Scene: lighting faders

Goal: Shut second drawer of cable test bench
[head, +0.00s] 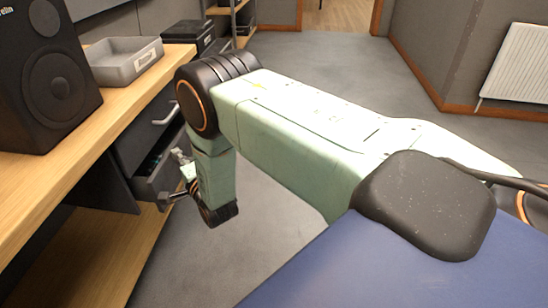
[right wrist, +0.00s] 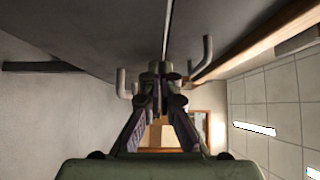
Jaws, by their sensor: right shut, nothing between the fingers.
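The cable test bench's dark grey drawer unit (head: 136,142) stands under the wooden worktop at the left. Its upper drawer has a pale bar handle (head: 165,114) and looks shut. The second drawer (head: 149,186), below it, stands partly open, with greenish contents showing inside. My right gripper (head: 170,197) is at this drawer's front, partly hidden by its own wrist; contact cannot be told. In the right wrist view the right gripper (right wrist: 160,70) is shut and empty, close to a dark front with bar handles (right wrist: 207,51) on either side. My left gripper is out of view.
A grey tray (head: 124,66) and a black speaker (head: 48,85) stand on the wooden worktop (head: 105,125). Black boxes (head: 195,38) and a shelf rack lie beyond. Grey floor (head: 320,62) is clear behind my right arm. A radiator (head: 515,65) hangs at the far right.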

